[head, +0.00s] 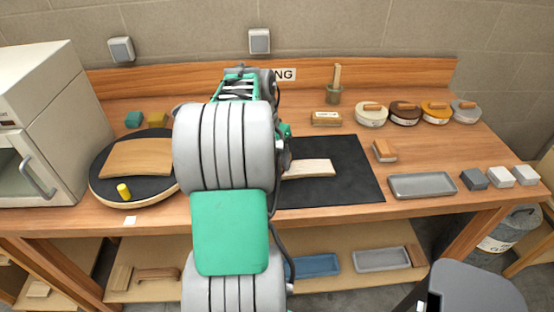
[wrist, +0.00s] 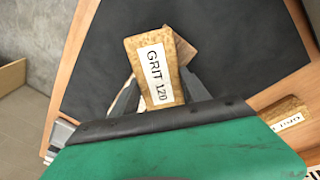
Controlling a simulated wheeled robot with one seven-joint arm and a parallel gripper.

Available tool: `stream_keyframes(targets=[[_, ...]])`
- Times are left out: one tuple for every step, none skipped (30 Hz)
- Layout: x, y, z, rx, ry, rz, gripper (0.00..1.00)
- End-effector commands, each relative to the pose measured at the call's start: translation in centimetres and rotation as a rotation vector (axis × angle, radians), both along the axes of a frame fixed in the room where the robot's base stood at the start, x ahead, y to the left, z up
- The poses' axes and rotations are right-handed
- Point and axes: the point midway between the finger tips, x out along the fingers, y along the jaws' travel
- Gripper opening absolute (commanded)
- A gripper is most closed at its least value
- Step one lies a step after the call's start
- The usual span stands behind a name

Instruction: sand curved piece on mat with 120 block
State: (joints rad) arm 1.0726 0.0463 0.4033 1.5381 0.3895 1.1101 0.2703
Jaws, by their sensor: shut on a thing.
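My gripper (wrist: 157,80) is shut on the 120 block (wrist: 154,60), a cork-coloured block with a white label reading GRIT 120. One finger is on each side of it. The block is over the curved piece (wrist: 182,46), which it mostly hides in the wrist view; I cannot tell whether they touch. In the head view the pale wooden curved piece (head: 310,169) lies on the black mat (head: 352,160), its left part hidden behind my arm. The mat also fills much of the wrist view (wrist: 235,50). My arm hides the gripper and the held block in the head view.
Another labelled grit block (head: 326,118) stands behind the mat, and a wood-and-grey block (head: 384,151) right of it. A grey tray (head: 422,185) is at the front right. A round turntable (head: 105,190) at left bears a curved wooden board (head: 136,157) and a yellow cylinder (head: 123,191).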

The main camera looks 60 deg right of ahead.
Motion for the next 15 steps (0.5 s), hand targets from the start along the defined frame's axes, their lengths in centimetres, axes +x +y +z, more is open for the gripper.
stream_keyframes(targets=[[0.2, 0.0, 2.2, -0.006, -0.004, 0.002, 0.21], [0.3, 0.0, 2.9, -0.006, -0.005, 0.003, 0.21], [0.2, 0.1, 3.3, -0.002, -0.003, 0.005, 0.21], [0.2, 0.1, 3.6, -0.002, -0.003, 0.005, 0.21], [0.2, 0.1, 3.9, -0.002, -0.002, 0.005, 0.21], [0.3, 0.1, 4.3, -0.002, -0.002, 0.005, 0.21], [0.3, 0.1, 4.7, -0.002, -0.003, 0.006, 0.21], [0.4, 0.2, 5.0, -0.003, -0.003, 0.007, 0.21], [0.4, 0.2, 5.5, -0.002, -0.003, 0.009, 0.21], [0.5, 0.2, 5.8, -0.002, -0.003, 0.010, 0.21], [0.5, 0.2, 6.1, -0.002, -0.003, 0.011, 0.21], [0.6, 0.3, 6.6, -0.003, -0.002, 0.012, 0.21], [0.6, 0.3, 6.9, -0.003, -0.002, 0.013, 0.21], [0.7, 0.3, 7.2, -0.003, -0.003, 0.014, 0.21], [0.7, 0.4, 7.5, -0.003, -0.003, 0.015, 0.21]])
